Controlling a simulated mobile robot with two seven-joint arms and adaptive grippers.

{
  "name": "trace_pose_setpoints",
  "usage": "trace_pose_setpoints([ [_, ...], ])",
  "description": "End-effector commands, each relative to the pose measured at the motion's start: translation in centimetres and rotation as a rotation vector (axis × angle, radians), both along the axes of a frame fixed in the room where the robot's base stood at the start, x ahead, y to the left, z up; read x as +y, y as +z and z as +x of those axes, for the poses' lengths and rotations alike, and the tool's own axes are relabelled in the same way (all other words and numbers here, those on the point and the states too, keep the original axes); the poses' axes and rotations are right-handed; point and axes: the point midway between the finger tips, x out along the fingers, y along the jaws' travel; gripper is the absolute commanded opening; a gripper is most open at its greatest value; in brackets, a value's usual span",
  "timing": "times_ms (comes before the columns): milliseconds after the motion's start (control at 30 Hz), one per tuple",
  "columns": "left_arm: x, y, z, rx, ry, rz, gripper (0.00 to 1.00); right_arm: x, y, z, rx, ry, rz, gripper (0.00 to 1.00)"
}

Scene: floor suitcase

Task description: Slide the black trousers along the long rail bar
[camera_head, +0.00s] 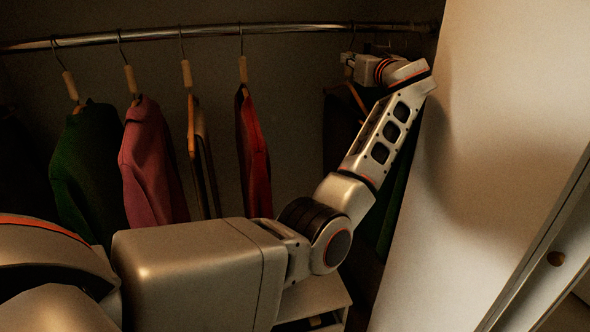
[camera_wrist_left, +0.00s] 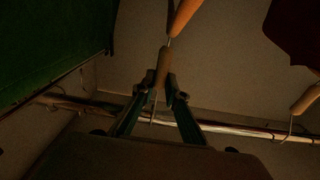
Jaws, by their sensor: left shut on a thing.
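The long rail bar (camera_head: 150,34) runs across the top of the closet in the head view, and it crosses behind the fingers in the wrist view (camera_wrist_left: 235,130). My left gripper (camera_head: 352,62) is near the rail's right end. In the wrist view it (camera_wrist_left: 163,84) is shut on the wooden neck of a hanger (camera_wrist_left: 162,66), whose hook points toward the rail. A dark garment (camera_head: 340,130), which looks like the black trousers, hangs below that hanger, partly hidden by my forearm. My right gripper is not in view.
A green garment (camera_head: 85,165), a pink one (camera_head: 150,165), a narrow hanger (camera_head: 190,110) and a red garment (camera_head: 252,150) hang to the left. Another green garment (camera_wrist_left: 45,45) is close beside the gripper. A pale panel (camera_head: 490,130) stands close on the right.

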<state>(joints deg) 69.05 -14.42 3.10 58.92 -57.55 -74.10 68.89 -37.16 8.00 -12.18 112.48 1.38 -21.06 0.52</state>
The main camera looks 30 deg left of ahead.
Motion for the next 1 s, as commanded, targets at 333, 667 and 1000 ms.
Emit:
trace_pose_setpoints([
  [333, -0.7, 0.0, 0.7, -0.001, -0.002, -0.001, 0.0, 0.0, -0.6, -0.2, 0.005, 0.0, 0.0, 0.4],
  [667, -0.7, 0.0, 0.7, 0.0, -0.001, 0.0, 0.33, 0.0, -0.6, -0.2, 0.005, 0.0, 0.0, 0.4],
  [1000, -1.3, -0.2, 0.4, 0.002, -0.003, -0.001, 0.33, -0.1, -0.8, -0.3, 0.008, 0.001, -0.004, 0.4],
])
